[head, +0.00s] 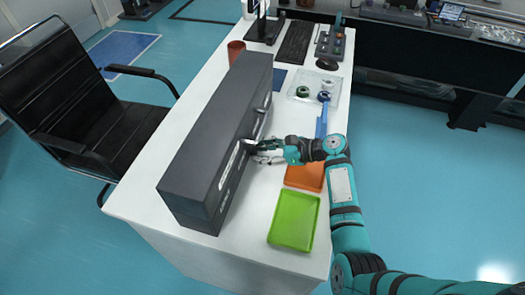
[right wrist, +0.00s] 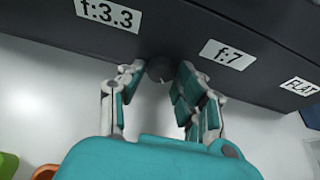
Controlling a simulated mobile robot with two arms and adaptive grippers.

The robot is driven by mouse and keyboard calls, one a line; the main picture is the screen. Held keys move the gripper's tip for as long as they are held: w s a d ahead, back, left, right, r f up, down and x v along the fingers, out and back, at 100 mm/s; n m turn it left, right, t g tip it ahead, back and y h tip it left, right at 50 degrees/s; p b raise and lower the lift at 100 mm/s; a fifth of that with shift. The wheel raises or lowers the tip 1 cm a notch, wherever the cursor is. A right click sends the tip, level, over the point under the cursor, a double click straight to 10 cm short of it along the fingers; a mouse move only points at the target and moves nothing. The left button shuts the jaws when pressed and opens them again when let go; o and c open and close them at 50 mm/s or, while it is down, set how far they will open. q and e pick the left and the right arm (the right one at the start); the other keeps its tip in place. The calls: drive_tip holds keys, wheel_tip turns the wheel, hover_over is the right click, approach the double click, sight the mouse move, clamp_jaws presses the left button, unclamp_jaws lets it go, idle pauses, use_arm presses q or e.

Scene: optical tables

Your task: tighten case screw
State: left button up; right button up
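The case (head: 215,145) is a long dark grey box lying on the white table. Its side carries white labels. In the right wrist view, the case (right wrist: 240,22) fills the top, with a dark round screw (right wrist: 160,68) below and between the "f:3.3" and "f:7" labels. My right gripper (head: 252,147) is at the right side of the case. In the right wrist view, the fingertips of my right gripper (right wrist: 160,76) are drawn in on both sides of the screw and appear shut on it. In the head view the screw is hidden. My left gripper is not in view.
A green tray (head: 294,220) and an orange tray (head: 305,176) lie right of the case. A clear tray (head: 300,98) with small parts stands farther back. A brown cup (head: 235,50) is behind the case, and a black chair (head: 75,100) stands at the left.

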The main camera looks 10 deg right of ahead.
clamp_jaws()
drive_tip(key=shift+s+r+n+t+p, duration=0.1)
drive_tip(key=shift+r+n+t+p, duration=0.1)
drive_tip(key=shift+n+t+p, duration=0.4)
drive_tip(key=shift+f+p, duration=0.1)
drive_tip(key=shift+p, duration=0.3)
drive_tip(key=shift+f+n+t+h, duration=0.1)
drive_tip(key=shift+n+t+h, duration=0.2)
drive_tip(key=shift+n+t, duration=0.35)
drive_tip(key=shift+o, duration=2.2)
unclamp_jaws()
drive_tip(key=v, duration=1.2)
